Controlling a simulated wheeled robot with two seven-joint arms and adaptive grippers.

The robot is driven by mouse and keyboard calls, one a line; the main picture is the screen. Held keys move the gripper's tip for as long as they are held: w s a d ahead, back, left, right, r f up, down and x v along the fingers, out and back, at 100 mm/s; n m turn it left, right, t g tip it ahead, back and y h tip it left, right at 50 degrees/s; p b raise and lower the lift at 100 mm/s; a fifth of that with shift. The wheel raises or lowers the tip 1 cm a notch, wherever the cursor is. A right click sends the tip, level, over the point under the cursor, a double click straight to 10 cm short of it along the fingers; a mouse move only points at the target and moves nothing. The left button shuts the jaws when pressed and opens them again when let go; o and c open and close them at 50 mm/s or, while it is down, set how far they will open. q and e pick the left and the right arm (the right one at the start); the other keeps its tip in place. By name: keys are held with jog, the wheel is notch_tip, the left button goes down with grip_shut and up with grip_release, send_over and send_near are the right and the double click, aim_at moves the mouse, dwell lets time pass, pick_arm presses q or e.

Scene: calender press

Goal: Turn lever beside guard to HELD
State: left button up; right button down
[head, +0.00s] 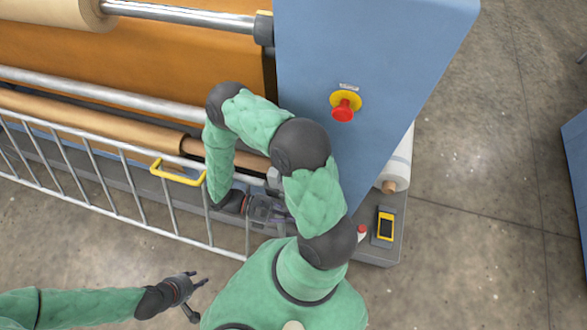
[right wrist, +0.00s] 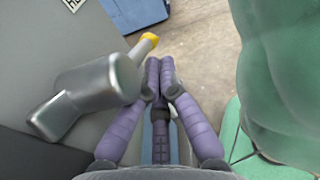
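In the right wrist view the lever (right wrist: 100,85) is a grey metal piece with a thick rounded hub and an arm ending in a yellow tip (right wrist: 148,40). My right gripper (right wrist: 159,65) is just right of it, its purple fingers drawn together with nothing seen between them. I cannot tell if they touch the lever. In the head view the right gripper (head: 268,208) is by the right end of the silver guard (head: 110,180), and my arm hides much of that spot. My left gripper (head: 200,298) is open and empty, low over the floor in front of the guard.
A blue machine cabinet (head: 370,60) with a red stop button (head: 343,110) stands behind my right arm. A yellow handle (head: 178,172) sits on the guard. A yellow-and-black device (head: 385,227) lies on the base at right. A partly cut-off label (right wrist: 73,5) is above the lever.

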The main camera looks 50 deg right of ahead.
jog(key=shift+s+r, duration=0.2)
jog(key=shift+r, duration=0.15)
dwell(0.5)
notch_tip(320, 180, up, 9)
jog(key=shift+r, duration=0.15)
dwell(0.6)
jog(key=shift+w, duration=0.1)
